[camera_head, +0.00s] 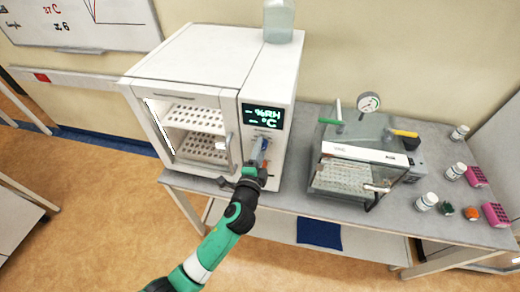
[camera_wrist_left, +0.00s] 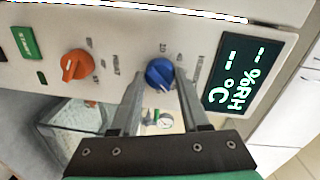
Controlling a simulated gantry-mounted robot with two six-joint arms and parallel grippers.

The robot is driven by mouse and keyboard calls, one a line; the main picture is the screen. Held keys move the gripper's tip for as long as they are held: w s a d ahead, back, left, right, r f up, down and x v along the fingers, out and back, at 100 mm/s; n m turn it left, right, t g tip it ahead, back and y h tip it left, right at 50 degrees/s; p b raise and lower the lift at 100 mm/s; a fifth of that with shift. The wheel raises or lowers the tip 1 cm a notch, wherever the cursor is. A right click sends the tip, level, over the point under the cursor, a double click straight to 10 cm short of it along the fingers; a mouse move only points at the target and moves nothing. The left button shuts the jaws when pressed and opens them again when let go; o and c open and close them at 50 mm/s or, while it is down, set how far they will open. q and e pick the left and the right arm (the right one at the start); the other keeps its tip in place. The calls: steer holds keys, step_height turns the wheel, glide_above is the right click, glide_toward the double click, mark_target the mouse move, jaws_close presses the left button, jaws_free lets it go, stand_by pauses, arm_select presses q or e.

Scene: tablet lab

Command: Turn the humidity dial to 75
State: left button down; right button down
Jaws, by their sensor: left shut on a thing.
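The white humidity chamber (camera_head: 205,60) stands on the bench, its display (camera_head: 262,116) showing dashes beside %RH and °C. In the left wrist view the blue dial (camera_wrist_left: 159,73) sits on the panel next to the display (camera_wrist_left: 237,82). My left gripper (camera_wrist_left: 160,84) is at the panel with one finger on each side of the blue dial, shut on it. In the head view the left gripper (camera_head: 262,152) covers most of the dial area below the display. An orange dial (camera_wrist_left: 76,65) is on the same panel. My right gripper is not in view.
A green START button (camera_wrist_left: 25,43) is beyond the orange dial. A glass-walled vacuum chamber (camera_head: 355,175) with a gauge (camera_head: 368,103) stands right of the humidity chamber. Bottles (camera_head: 427,201) and pink racks (camera_head: 496,214) are at the bench's right end. A clear container (camera_head: 279,20) sits on top.

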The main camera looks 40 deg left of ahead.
arm_select(q)
steer(key=shift+c, duration=2)
jaws_free()
steer(key=v, duration=1.1)
steer(key=shift+s+d, duration=0.25)
steer(key=shift+s, duration=0.05)
